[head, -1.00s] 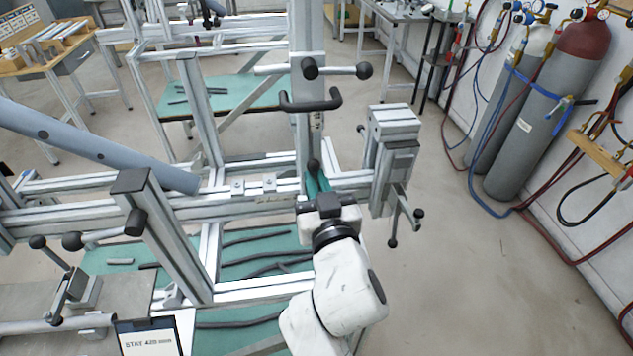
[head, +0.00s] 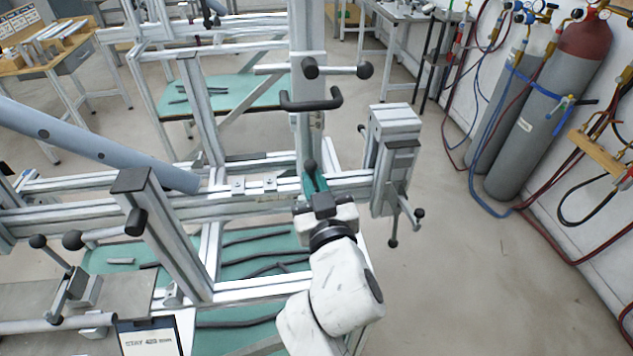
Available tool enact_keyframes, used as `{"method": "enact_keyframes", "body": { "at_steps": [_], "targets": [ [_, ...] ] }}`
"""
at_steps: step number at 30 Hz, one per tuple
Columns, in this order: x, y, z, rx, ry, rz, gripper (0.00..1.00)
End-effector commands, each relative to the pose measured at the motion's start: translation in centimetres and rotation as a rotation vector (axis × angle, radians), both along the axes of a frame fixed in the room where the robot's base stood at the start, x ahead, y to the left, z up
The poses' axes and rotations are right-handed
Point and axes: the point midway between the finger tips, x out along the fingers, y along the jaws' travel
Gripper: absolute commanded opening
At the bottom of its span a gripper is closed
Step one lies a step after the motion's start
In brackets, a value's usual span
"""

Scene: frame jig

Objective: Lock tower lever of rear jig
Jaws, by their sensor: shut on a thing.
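The tower (head: 307,45) of the jig is an upright aluminium post with a black U-shaped handle (head: 310,104) and a ball-ended bar (head: 340,70) on it. A dark lever with a round black knob (head: 310,167) is at the tower's foot, by the horizontal rail. My gripper (head: 315,184), with teal fingers, is shut on this lever just below the knob. The fingers and wrist hide the lever's lower part and pivot.
A clamp block (head: 395,130) with a ball-ended crank (head: 410,215) stands close to the right of my gripper. A large grey tube (head: 100,147) slopes in from the left. Gas cylinders (head: 545,110) and hoses line the right wall. The floor (head: 460,280) right of the jig is clear.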

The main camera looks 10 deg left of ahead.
Motion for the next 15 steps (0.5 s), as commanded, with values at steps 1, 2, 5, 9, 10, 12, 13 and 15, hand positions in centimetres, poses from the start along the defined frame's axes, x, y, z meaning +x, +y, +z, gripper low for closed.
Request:
{"method": "enact_keyframes", "body": {
  "at_steps": [1,2,5,9,10,12,13,15],
  "targets": [
    [0.0,0.2,0.4,-0.026,-0.018,0.000,0.00],
    [0.0,0.2,0.4,-0.044,-0.022,0.000,0.00],
    [-0.2,0.7,0.4,-0.120,-0.044,0.000,0.00],
    [-0.3,1.3,0.2,-0.243,-0.080,0.000,0.00],
    [-0.3,1.4,0.2,-0.272,-0.088,-0.001,0.00],
    [-0.4,1.8,0.0,-0.335,-0.106,0.000,0.00],
    [-0.5,1.9,0.0,-0.363,-0.114,0.000,0.00],
    [-0.6,2.1,-0.1,-0.428,-0.134,0.000,0.00]
  ]
}}
